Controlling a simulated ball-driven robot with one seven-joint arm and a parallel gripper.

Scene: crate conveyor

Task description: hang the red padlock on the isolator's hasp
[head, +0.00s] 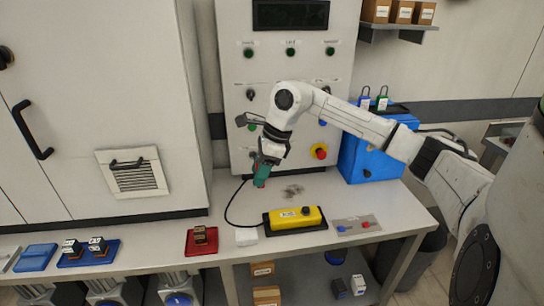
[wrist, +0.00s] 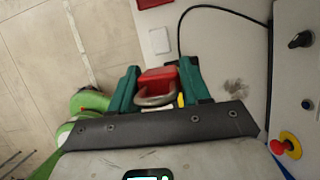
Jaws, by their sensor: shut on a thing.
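My gripper (head: 261,177) hangs over the workbench, in front of the control cabinet. In the wrist view its teal fingers (wrist: 158,88) are shut on a red padlock (wrist: 157,77), one finger on each side of the body. The padlock's grey shackle (wrist: 155,99) curves toward the wrist camera. In the head view the padlock is not clearly seen at the fingers. A red and yellow rotary knob (head: 319,152) is on the lower right of the cabinet front and also shows in the wrist view (wrist: 287,143). I cannot make out a hasp, and the arm covers part of the panel.
A yellow control box (head: 297,218) with a black cable lies on the bench. Beside it are a grey plate (head: 356,225), a red tray (head: 202,248) and a white block (head: 246,236). A blue box (head: 368,155) stands at the right, with blue and green padlocks (head: 382,98) on top.

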